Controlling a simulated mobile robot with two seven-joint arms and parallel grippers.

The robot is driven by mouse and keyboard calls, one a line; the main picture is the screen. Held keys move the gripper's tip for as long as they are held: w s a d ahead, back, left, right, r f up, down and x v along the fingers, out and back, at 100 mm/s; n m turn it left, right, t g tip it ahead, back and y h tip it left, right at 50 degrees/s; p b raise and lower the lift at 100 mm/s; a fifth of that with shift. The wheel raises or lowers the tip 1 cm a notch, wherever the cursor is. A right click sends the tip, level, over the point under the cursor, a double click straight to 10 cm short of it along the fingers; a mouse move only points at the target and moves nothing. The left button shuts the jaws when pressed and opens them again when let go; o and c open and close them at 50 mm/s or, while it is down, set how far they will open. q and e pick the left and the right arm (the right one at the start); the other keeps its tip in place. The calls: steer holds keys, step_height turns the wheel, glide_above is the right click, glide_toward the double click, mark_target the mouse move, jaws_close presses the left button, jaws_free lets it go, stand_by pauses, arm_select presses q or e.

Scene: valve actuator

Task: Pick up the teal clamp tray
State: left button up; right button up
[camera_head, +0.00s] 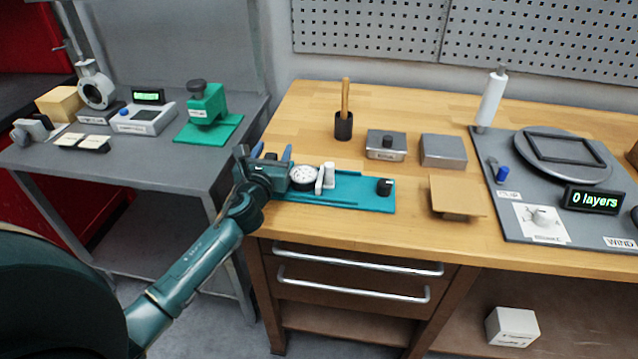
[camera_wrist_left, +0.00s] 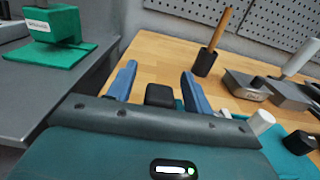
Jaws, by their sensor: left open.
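The teal clamp tray (camera_head: 350,194) lies flat near the front edge of the wooden bench, left of its middle. It carries a round white dial (camera_head: 303,177), a white upright part (camera_head: 327,177) and a black knob (camera_head: 384,187). My left gripper (camera_head: 271,155) is over the tray's left end, its blue fingers open. In the left wrist view the open fingers (camera_wrist_left: 158,85) stand on either side of a black block (camera_wrist_left: 160,95); I cannot tell whether they touch it. My gripper body hides much of the tray there. My right gripper is not in view.
A green clamp stand (camera_head: 207,105) and a digital scale (camera_head: 143,117) are on the grey side table at left. A black cup with a wooden handle (camera_head: 344,125), metal boxes (camera_head: 387,145) and a tan plate (camera_head: 457,195) surround the tray. A grey winding board (camera_head: 500,222) is at right.

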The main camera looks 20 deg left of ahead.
arm_select(q)
jaws_close()
stand_by(0.5)
steer(key=shift+r, duration=0.1)
